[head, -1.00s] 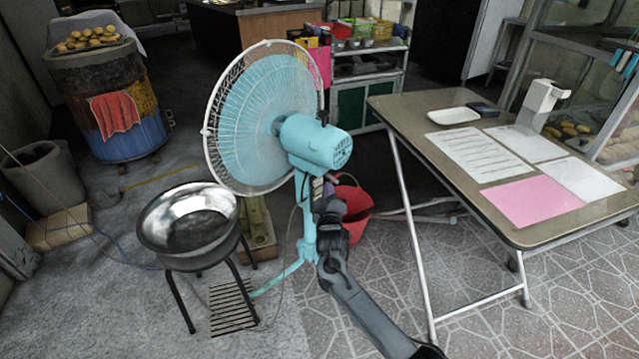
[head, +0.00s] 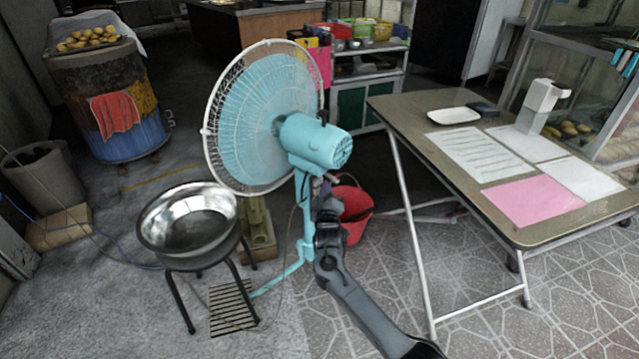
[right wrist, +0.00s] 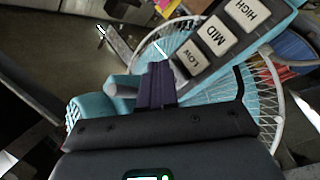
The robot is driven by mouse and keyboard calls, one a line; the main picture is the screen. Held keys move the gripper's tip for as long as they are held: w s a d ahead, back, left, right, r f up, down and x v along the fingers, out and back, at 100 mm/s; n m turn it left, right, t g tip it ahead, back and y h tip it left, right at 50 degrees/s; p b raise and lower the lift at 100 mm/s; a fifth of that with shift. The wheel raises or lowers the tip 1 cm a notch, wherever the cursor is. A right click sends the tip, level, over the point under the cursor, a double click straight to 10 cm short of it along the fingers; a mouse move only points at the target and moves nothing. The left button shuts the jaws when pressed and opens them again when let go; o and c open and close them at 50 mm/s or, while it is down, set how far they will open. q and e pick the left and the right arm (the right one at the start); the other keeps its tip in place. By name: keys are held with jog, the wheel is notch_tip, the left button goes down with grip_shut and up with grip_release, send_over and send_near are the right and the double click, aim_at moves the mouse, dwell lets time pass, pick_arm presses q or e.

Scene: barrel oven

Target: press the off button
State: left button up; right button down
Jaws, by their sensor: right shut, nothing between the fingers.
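The light-blue pedestal fan (head: 310,142) stands in the middle of the head view with its back towards me. In the right wrist view its control panel carries white buttons marked HIGH (right wrist: 247,12), MID (right wrist: 220,36) and LOW (right wrist: 194,59). I see no button marked off; the panel beyond LOW is hidden by my gripper. My right gripper (right wrist: 157,82) is shut and empty, its dark purple fingers beside the LOW end of the panel. I cannot tell whether they touch it. In the head view it is at the fan's pole, mostly hidden behind my wrist.
A metal basin (head: 190,222) on a black stool stands left of the pole. A red bucket (head: 357,208) is just behind my right wrist. A folding table (head: 405,105) with papers stands to the right. A barrel oven (head: 115,105) is at the back left.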

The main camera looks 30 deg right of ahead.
jog(key=shift+w+a+f, duration=0.1)
jog(key=shift+w, duration=0.15)
dwell(0.3)
jog(key=shift+w+b, duration=0.15)
jog(key=shift+b, duration=0.15)
jog(key=s+p, duration=0.2)
jog(key=shift+d+p, duration=0.2)
jog(key=shift+p, duration=0.15)
dwell(0.4)
